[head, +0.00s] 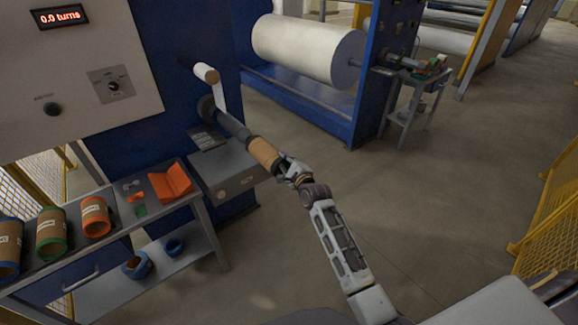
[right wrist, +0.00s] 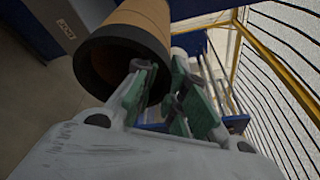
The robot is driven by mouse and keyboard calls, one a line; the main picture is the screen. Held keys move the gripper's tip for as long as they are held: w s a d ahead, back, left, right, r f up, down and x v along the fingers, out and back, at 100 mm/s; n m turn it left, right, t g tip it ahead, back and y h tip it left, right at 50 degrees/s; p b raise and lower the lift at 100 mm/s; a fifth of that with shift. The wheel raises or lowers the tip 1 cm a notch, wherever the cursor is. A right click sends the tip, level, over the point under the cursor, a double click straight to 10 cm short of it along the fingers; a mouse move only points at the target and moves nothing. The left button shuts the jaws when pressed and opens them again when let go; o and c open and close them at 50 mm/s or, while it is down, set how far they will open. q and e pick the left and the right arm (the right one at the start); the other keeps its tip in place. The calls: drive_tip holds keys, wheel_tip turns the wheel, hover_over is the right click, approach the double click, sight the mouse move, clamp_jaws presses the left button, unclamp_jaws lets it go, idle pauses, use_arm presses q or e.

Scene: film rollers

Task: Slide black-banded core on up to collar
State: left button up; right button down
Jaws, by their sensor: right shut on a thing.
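The black-banded core (head: 263,153) is a brown tube in line with the dark shaft (head: 232,125) on the blue machine. The shaft meets its far end; how far the core is around it I cannot tell. A wide dark collar (head: 207,107) sits at the machine end of the shaft, with bare shaft between it and the core. In the right wrist view the black band (right wrist: 92,71) rings the core's open near end. My right gripper (head: 287,165) is shut on that near end, its fingers (right wrist: 160,72) at the rim. My left gripper is out of view.
A small white roll (head: 206,73) with a hanging strip is above the shaft. Floor at right is clear.

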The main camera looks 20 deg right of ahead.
sight(266, 142)
drive_tip(key=shift+w+a+b, duration=0.2)
drive_tip(key=shift+w+b, duration=0.1)
drive_tip(key=shift+w, duration=0.25)
drive_tip(key=shift+w+a+b, duration=0.15)
drive_tip(key=shift+w+b, duration=0.1)
drive_tip(key=shift+w, duration=0.3)
drive_tip(key=shift+r+p, duration=0.1)
drive_tip(key=shift+p, duration=0.55)
idle(0.7)
drive_tip(key=shift+w+a, duration=0.15)
drive_tip(key=shift+w, duration=0.05)
idle(0.4)
drive_tip(key=shift+w+a, duration=0.25)
drive_tip(key=shift+w, duration=0.45)
drive_tip(key=shift+w+a, duration=0.25)
drive_tip(key=shift+w, duration=0.45)
drive_tip(key=shift+w+b, duration=0.2)
drive_tip(key=shift+b, duration=0.1)
drive_tip(key=shift+w+a, duration=0.3)
drive_tip(key=shift+w, duration=0.4)
drive_tip(key=shift+w+a+b, duration=0.3)
drive_tip(key=shift+w+b, duration=0.05)
drive_tip(key=shift+w, duration=0.4)
drive_tip(key=shift+w, duration=0.1)
drive_tip(key=shift+w+a+b, duration=0.3)
drive_tip(key=shift+w, duration=0.5)
drive_tip(key=shift+w+a+b, duration=0.25)
drive_tip(key=shift+w+a, duration=0.05)
drive_tip(key=shift+w, duration=0.45)
